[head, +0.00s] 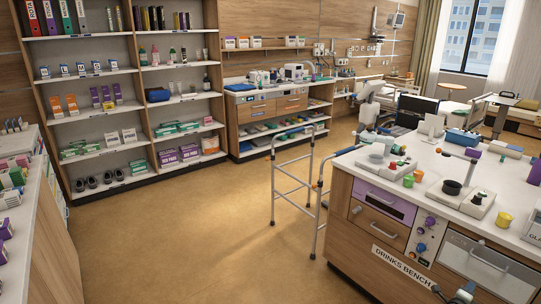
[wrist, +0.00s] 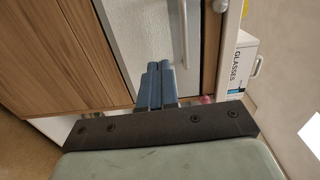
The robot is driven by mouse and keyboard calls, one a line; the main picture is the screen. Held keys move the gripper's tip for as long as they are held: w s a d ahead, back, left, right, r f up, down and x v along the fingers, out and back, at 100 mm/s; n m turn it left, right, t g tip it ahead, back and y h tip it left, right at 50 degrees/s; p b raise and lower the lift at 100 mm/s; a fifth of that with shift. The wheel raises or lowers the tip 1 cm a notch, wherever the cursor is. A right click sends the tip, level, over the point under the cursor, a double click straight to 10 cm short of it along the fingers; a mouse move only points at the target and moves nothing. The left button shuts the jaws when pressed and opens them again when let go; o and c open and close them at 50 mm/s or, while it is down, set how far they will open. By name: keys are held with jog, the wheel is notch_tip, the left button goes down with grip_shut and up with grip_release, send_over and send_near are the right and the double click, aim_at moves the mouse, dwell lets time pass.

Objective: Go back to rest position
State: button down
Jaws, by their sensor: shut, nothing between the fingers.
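My gripper (wrist: 158,66) shows in the wrist view as two blue-grey fingers pressed together, with nothing between them. It is in front of a pale grey panel with a bar handle (wrist: 184,35), beside wooden panelling (wrist: 65,50). I cannot tell whether the fingertips touch the panel. In the head view the fingers cannot be made out; a pale and dark piece at the bottom edge may be part of my arm.
The drinks bench (head: 376,256) fills the lower right, with a silver handled front (head: 480,262) and cups and devices on top. A box labelled GLASSES (wrist: 238,68) is near my gripper. A walking frame (head: 293,180) stands left of the bench.

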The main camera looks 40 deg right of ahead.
notch_tip(320, 180, down, 9)
jog(key=a+n+y, duration=0.3)
jog(key=n+y, duration=0.3)
jog(key=n, duration=0.2)
jog(key=a+f+n+y, duration=0.3)
jog(key=a+f+y, duration=0.1)
jog(key=a, duration=0.3)
jog(key=a+f+n+y, duration=0.3)
jog(key=a+f+n, duration=0.15)
jog(key=a, duration=0.25)
jog(key=w+a+f+n+g+y, duration=0.1)
jog(key=w+a+f+n+y, duration=0.15)
jog(key=w+a, duration=0.7)
jog(key=w+a+f+n+g+y, duration=0.1)
jog(key=w+a+f+n+y, duration=0.2)
jog(key=a, duration=1.4)
jog(key=w+a+f+n+g+y, duration=0.1)
jog(key=w+a+n+y, duration=0.35)
jog(key=a, duration=0.95)
jog(key=w+a+f+n+g+h, duration=0.1)
jog(key=a+n, duration=0.4)
jog(key=a, duration=0.7)
jog(key=a+f+n+g+h, duration=0.2)
jog(key=a+n+h, duration=0.2)
jog(key=a, duration=0.8)
jog(key=shift+w+a+n+g, duration=0.3)
jog(key=shift+w+n+g, duration=0.1)
jog(key=shift+n, duration=0.25)
jog(key=c, duration=1.9)
grip_release()
